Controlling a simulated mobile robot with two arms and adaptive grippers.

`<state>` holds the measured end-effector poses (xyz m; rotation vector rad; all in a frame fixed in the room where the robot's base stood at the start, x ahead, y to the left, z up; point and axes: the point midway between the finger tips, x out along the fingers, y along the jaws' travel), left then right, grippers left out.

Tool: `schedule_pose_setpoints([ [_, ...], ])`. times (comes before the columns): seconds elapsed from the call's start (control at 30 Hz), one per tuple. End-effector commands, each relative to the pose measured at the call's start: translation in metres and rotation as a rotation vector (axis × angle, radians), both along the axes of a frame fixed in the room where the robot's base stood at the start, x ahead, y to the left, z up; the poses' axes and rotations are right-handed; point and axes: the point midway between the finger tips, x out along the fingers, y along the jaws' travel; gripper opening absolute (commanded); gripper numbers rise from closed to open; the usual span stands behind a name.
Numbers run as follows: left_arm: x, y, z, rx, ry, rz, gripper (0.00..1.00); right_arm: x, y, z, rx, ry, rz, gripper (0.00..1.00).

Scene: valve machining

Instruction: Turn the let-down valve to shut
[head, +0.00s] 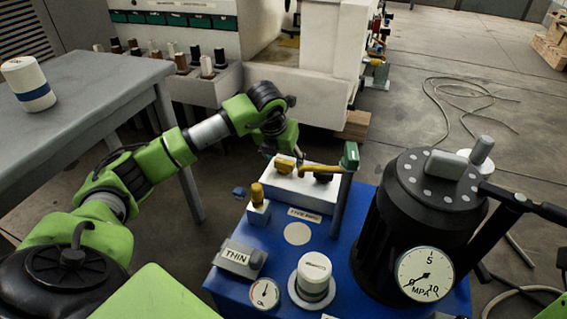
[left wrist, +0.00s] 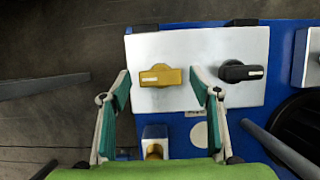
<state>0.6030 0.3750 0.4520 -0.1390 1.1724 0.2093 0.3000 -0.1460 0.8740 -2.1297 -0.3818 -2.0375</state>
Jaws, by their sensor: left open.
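A yellow valve handle (head: 284,165) and a black valve handle (head: 322,177) sit on a white block (head: 296,188) on the blue cabinet. In the left wrist view, the yellow handle (left wrist: 160,76) lies crosswise between my open fingers, and the black handle (left wrist: 243,72) is to the right of them. I cannot read which one is the let-down valve. My left gripper (head: 290,152) is open above the block, its fingers (left wrist: 160,70) spread either side of the yellow handle; contact is not clear. My right gripper is out of view.
A green-topped post (head: 349,157) rises right of the block. A black vessel (head: 425,195) with a pressure gauge (head: 425,274) stands further right. A brass knob (head: 257,193) and a white cap (head: 314,274) are in front. A grey table (head: 90,95) is at left.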

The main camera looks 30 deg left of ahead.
Motion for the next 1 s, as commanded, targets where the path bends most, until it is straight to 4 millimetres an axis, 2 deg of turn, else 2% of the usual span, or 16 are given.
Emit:
schedule_pose_setpoints([
  [0.27, 0.0007, 0.0001, -0.0017, 0.0, 0.0, -0.001, 0.57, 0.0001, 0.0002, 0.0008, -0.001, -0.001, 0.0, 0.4],
  [0.3, 0.0007, 0.0001, -0.0017, 0.0, 0.0, -0.001, 0.52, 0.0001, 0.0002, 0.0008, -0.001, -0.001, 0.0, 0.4],
  [0.43, 0.0007, 0.0, -0.0016, 0.0, 0.0, -0.001, 0.18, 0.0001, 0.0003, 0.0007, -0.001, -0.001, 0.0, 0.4],
  [0.77, 0.0005, 0.0004, -0.0011, -0.001, 0.001, -0.022, 0.19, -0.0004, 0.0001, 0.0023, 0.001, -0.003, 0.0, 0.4],
  [1.0, 0.0003, 0.0022, 0.0, 0.0, 0.002, -0.13, 0.19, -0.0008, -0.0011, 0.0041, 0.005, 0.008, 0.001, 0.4],
])
